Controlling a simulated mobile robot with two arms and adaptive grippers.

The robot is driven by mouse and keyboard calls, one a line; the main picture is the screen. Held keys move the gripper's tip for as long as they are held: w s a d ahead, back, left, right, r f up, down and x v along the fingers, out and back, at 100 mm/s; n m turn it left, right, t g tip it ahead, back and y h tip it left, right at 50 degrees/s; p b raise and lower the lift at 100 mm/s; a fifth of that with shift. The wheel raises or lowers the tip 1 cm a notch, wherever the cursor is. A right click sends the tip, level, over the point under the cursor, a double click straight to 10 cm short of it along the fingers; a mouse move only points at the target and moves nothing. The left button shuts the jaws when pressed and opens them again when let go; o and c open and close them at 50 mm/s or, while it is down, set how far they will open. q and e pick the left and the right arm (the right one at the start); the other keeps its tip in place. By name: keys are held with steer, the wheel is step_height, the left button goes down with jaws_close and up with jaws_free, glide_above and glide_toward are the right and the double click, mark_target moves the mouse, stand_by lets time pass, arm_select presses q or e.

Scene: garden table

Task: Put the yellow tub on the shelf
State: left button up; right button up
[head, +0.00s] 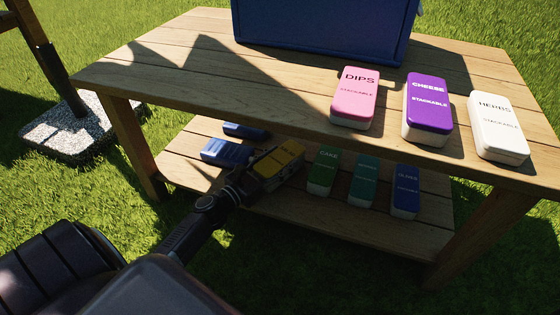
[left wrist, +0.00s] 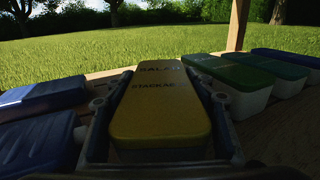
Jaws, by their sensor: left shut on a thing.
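The yellow tub (head: 278,166) is at the lower shelf (head: 240,205) of the wooden table, between blue items on its left and a green tub on its right. My left gripper (head: 250,178) is shut on it, with the fingers along both its sides. In the left wrist view the yellow tub (left wrist: 160,105) lies lengthwise between the fingers of my left gripper (left wrist: 158,92), label upward. Whether its underside touches the shelf boards is hidden. My right gripper is in neither view.
On the shelf, a green CAKE tub (head: 323,172), a teal tub (head: 363,181) and a blue tub (head: 405,191) stand to the right. Blue items (head: 228,151) lie left. The tabletop above holds pink (head: 355,97), purple (head: 428,108) and white (head: 498,127) tubs and a blue box (head: 320,28).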

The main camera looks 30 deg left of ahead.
mark_target(259, 175)
arm_select(q)
steer(key=o, duration=1.6)
steer(key=shift+f, duration=0.1)
steer(key=shift+s, duration=0.25)
steer(key=s, duration=0.3)
steer(key=s+a+p, duration=0.1)
steer(key=s, duration=0.3)
steer(key=s+p, duration=0.1)
steer(key=s, duration=0.3)
steer(key=shift+s+a, duration=0.25)
steer(key=shift+a, duration=0.15)
